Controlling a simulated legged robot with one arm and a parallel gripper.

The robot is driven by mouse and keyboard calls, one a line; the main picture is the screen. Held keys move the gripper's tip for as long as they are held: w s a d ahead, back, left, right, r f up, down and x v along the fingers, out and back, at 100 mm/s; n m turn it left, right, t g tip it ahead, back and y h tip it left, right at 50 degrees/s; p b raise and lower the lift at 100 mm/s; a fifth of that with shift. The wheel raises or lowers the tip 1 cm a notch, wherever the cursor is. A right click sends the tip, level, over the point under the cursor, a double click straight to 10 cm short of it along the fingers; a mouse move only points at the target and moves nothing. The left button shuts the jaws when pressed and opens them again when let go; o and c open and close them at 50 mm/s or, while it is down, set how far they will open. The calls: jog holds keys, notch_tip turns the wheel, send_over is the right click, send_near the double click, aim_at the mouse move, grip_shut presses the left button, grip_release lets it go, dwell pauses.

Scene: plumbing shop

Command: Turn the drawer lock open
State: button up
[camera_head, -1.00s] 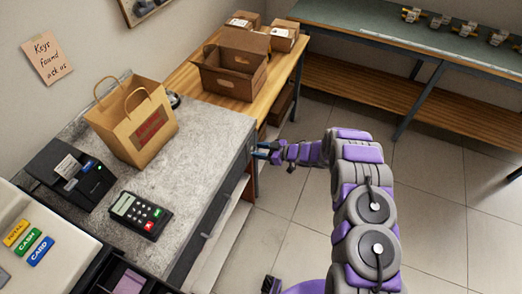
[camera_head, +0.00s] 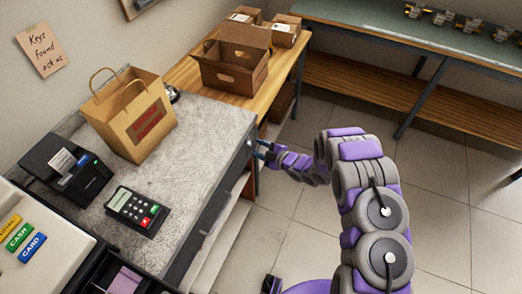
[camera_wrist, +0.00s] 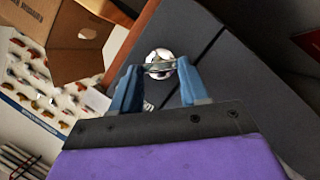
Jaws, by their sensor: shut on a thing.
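The drawer lock (camera_wrist: 158,64) is a round, shiny metal piece on the dark drawer front. In the wrist view it sits between my two blue fingertips, with a flat bar across it. In the head view the lock (camera_head: 249,143) is a small spot near the far upper end of the counter's dark front (camera_head: 222,200). My gripper (camera_head: 261,151) reaches it from the right. In the wrist view my gripper (camera_wrist: 160,75) is shut on the lock's turning part. The fingers partly hide it, and I cannot tell its exact angle.
On the grey counter (camera_head: 200,140) stand a paper bag (camera_head: 135,118), a card reader (camera_head: 138,210) and a black printer (camera_head: 65,170).

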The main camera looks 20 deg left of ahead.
jog(key=shift+s+a+f+n+t+y+b, duration=0.1)
jog(key=shift+f+n+t+y+b, duration=0.25)
jog(key=shift+n+b, duration=0.75)
jog(key=shift+s+d+f+n+t+y+b, duration=0.2)
jog(key=shift+n+t+b, duration=0.3)
jog(key=shift+n+b, duration=0.6)
jog(key=shift+s+a+f+n+t+y+b, duration=0.15)
jog(key=shift+n+t+y+b, duration=0.25)
jog(key=shift+n+b, duration=0.65)
jog(key=o, duration=1.1)
jog(key=shift+a+r, duration=0.1)
jog(key=shift+c, duration=0.2)
jog(key=shift+w, duration=0.1)
jog(key=p+v, duration=0.1)
jog(key=v, duration=1.6)
jog(key=shift+d+p, duration=0.2)
jog(key=shift+p, duration=0.1)
